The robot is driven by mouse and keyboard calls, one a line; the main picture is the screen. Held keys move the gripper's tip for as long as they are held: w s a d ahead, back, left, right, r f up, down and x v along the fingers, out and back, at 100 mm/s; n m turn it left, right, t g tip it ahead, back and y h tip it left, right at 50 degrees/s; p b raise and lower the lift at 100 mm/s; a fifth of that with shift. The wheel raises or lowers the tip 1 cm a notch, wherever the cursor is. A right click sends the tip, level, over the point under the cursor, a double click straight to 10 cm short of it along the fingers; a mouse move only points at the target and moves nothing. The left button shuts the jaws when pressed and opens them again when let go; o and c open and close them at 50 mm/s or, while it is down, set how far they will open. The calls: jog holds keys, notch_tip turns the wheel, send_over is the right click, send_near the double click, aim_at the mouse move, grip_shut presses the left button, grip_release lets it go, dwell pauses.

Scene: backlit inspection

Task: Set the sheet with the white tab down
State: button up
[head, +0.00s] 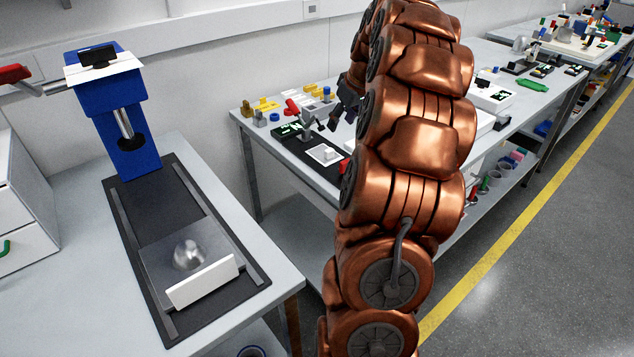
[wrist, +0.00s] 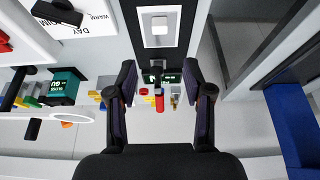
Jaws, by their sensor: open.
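A grey sheet (head: 160,262) with a long white tab (head: 203,281) along its near edge lies on the black base (head: 208,306) of a blue press at the left. A shiny metal dome (head: 188,254) shows at the middle of the sheet. My gripper (head: 346,106) is well away from the sheet, over the second bench, partly hidden by my arm. In the wrist view my gripper (wrist: 162,88) is open, with nothing between its fingers. The sheet is not seen in the wrist view.
The blue press (head: 112,110) has a red-ended lever (head: 15,74). A white-framed plate with a white block (head: 325,154) lies on the second bench; it also shows in the wrist view (wrist: 159,27). Yellow, red and blue small parts (head: 290,107) stand near my gripper.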

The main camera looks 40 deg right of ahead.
jog(key=s+a+f+n+g+y, duration=0.1)
jog(key=s+a+g+y, duration=0.2)
jog(key=a, duration=2.5)
jog(key=s+a+f+g+h, duration=0.1)
jog(key=s+a, duration=0.3)
jog(key=s, duration=0.4)
jog(key=s+a+f+g, duration=0.1)
jog(key=s+a+f, duration=0.2)
jog(key=s+a, duration=0.2)
jog(key=s+a+f+g+h, duration=0.1)
jog(key=s+a, duration=0.4)
jog(key=s, duration=0.6)
jog(key=shift+f+h, duration=0.3)
jog(key=shift+f, duration=0.6)
notch_tip(320, 180, up, 5)
jog(key=p, duration=0.5)
jog(key=shift+r, duration=0.2)
jog(key=shift+f, duration=0.15)
jog(key=shift+c, duration=0.9)
